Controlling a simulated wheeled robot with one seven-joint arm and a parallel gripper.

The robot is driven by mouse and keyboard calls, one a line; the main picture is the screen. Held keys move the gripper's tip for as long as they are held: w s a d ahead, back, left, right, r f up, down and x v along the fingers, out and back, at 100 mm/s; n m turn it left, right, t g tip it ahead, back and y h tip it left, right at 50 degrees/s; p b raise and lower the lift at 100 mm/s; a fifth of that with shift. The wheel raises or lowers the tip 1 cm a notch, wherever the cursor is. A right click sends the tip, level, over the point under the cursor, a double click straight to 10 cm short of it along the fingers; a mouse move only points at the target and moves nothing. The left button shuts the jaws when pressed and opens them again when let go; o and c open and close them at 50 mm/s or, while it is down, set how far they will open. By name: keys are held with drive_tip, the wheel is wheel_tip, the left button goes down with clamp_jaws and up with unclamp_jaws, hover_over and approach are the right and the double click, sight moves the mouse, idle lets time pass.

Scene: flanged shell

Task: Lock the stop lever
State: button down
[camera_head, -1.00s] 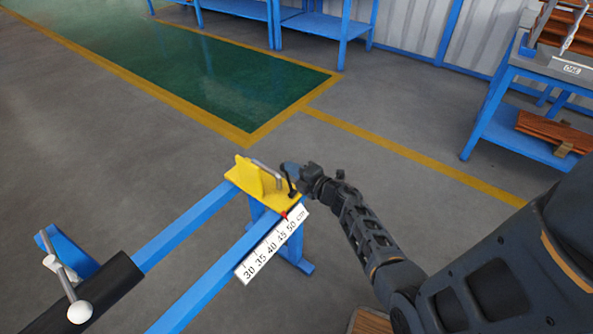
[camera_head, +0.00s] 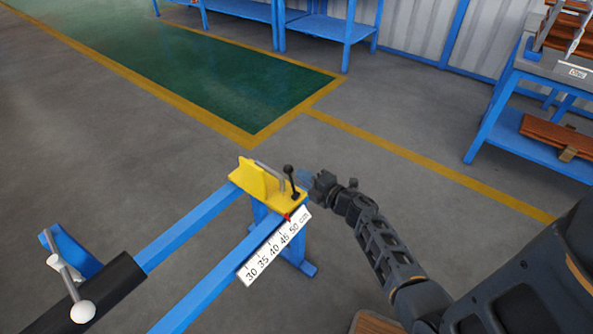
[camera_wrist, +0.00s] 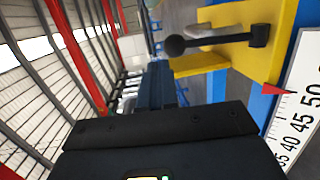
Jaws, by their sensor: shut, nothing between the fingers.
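The yellow stop (camera_head: 258,180) sits across the far end of two blue rails and carries a grey rod. Its black stop lever (camera_head: 291,181) stands on the right part, knob upward. In the wrist view the lever (camera_wrist: 222,39) shows large, with its round knob toward the left of the picture and its pivot on the yellow plate (camera_wrist: 281,40). My gripper (camera_head: 303,176) is just right of the lever, apart from it by a small gap. In the wrist view the dark fingers (camera_wrist: 157,80) lie together, below and left of the knob, with nothing between them.
A white scale (camera_head: 275,247) runs along the near rail, with a red pointer (camera_head: 288,216) by the stop. A black roller with a white-knobbed handle (camera_head: 82,311) is at the lower left. A blue bench (camera_head: 535,140) stands at the right. Floor around the stop is clear.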

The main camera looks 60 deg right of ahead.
drive_tip(key=shift+v, duration=1.9)
drive_tip(key=shift+s, duration=0.1)
drive_tip(key=s+a+r+m+t+y, duration=0.1)
drive_tip(key=s+a+r+m+y, duration=0.3)
drive_tip(key=a, duration=0.7)
drive_tip(key=s+a+r+m+h, duration=0.15)
drive_tip(key=s+a+r, duration=0.4)
drive_tip(key=a, duration=0.55)
drive_tip(key=s+a+r+m+g+y, duration=0.1)
drive_tip(key=s+a+r+m+y, duration=0.3)
drive_tip(key=s+a+r+m, duration=0.4)
drive_tip(key=s+a+r, duration=0.2)
drive_tip(key=a+r, duration=0.2)
drive_tip(key=r, duration=0.1)
drive_tip(key=shift+s+a, duration=0.2)
drive_tip(key=shift+s, duration=0.05)
drive_tip(key=shift+a, duration=0.1)
